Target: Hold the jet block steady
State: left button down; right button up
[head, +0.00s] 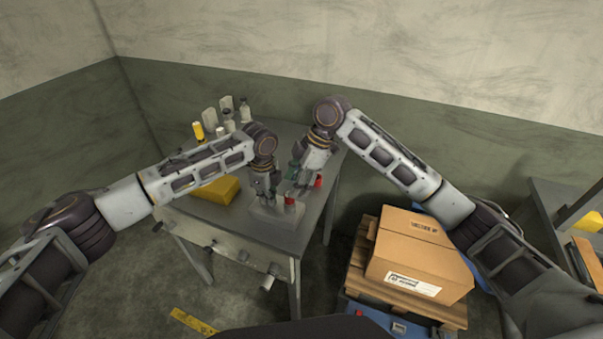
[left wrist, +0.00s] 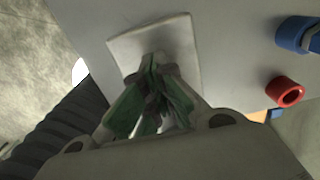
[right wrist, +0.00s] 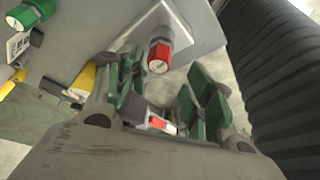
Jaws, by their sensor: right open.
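The jet block looks to be the pale grey block (head: 275,212) near the right front of the workbench. It shows as a pale square (left wrist: 186,50) in the left wrist view. My left gripper (head: 265,194) points down at its middle, with its green-padded fingers drawn close together on it; the contact is partly hidden by the fingertips. My right gripper (right wrist: 168,88) is open, its fingers wide apart and nothing gripped. In the head view it hangs just right of the left one. A red-capped piece (head: 290,201) shows at the block, and another red piece (head: 318,181) stands to the right.
Pale bottles (head: 228,118) and a yellow one (head: 198,131) stand at the bench's back left. A yellow object (head: 217,191) lies left of the block. A cardboard box (head: 418,255) sits on a pallet to the right. Both forearms are close together over the bench.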

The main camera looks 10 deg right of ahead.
aim_at(289, 202)
jog(key=shift+x, duration=2.95)
jog(key=c, duration=1.1)
